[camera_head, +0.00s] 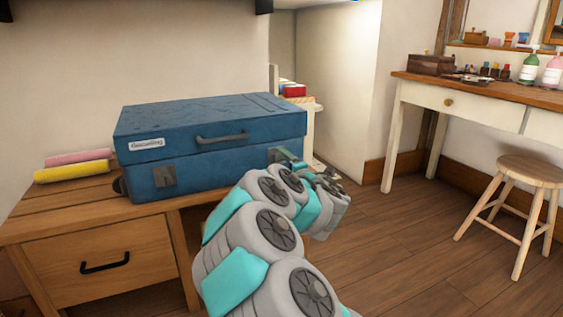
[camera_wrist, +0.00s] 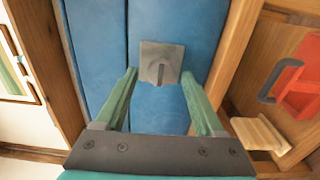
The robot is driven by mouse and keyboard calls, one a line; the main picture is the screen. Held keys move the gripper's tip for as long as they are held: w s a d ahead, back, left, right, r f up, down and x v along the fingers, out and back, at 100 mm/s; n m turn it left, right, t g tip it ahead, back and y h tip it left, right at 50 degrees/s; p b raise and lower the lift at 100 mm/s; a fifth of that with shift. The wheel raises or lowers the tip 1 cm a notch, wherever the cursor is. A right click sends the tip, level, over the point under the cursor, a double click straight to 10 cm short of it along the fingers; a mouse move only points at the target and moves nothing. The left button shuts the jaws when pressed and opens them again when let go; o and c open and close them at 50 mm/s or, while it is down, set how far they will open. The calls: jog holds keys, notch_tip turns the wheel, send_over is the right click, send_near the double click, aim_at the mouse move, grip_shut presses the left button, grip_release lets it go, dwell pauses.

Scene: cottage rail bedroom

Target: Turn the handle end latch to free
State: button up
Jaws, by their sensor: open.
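A blue case (camera_head: 205,140) lies closed on the wooden desk, with a grey handle (camera_head: 222,137) on its front. One grey latch (camera_head: 165,177) shows on the front's left part. In the wrist view, a square grey latch plate (camera_wrist: 160,50) with a small raised turn-piece (camera_wrist: 161,72) sits on the blue case (camera_wrist: 185,30), beside its seam. My gripper (camera_wrist: 158,78) is open, its green fingers on either side of the turn-piece; I cannot tell whether they touch it.
The wooden desk (camera_head: 60,205) holds yellow (camera_head: 72,172) and pink (camera_head: 80,156) rolls left of the case. A red item (camera_wrist: 300,90) shows at right in the wrist view. A stool (camera_head: 532,170) and white table (camera_head: 475,103) stand right, with clear floor between.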

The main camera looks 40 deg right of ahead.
jog(key=v, duration=0.6)
jog(key=shift+s+p, duration=0.35)
jog(key=shift+p, duration=0.05)
jog(key=shift+a, duration=0.1)
